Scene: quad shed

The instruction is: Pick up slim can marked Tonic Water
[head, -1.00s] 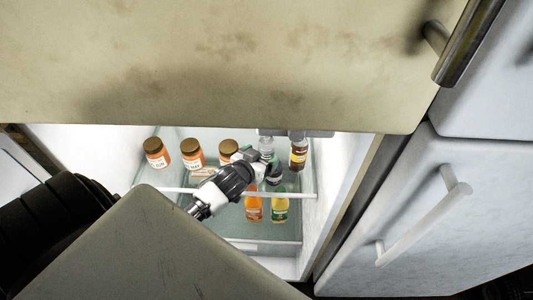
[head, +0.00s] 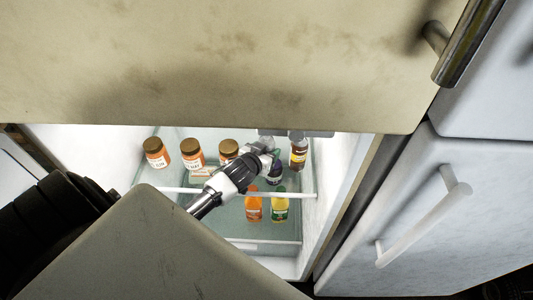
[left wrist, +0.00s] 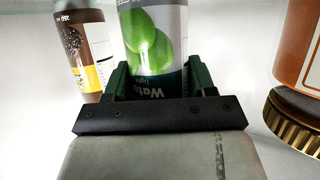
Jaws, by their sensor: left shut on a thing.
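A slim can (left wrist: 156,38) stands between my left gripper's fingers in the left wrist view. It is grey with green limes and a dark teal band reading "Wate"; the rest of the name is hidden. My left gripper (left wrist: 158,78) is shut on this can, one dark green finger at each side. In the head view my left gripper (head: 273,156) reaches into the open fridge, near the back of the shelf. A dark item (head: 274,174) shows just below the fingers there; I cannot tell whether it is the can. My right gripper is not in view.
A brown bottle (head: 298,154) stands close to the right of my gripper. Orange jars (head: 191,154) stand to the left. An orange bottle (head: 253,206) and a yellow-green one (head: 280,207) stand in front. A beige door (head: 200,60) hangs over the opening.

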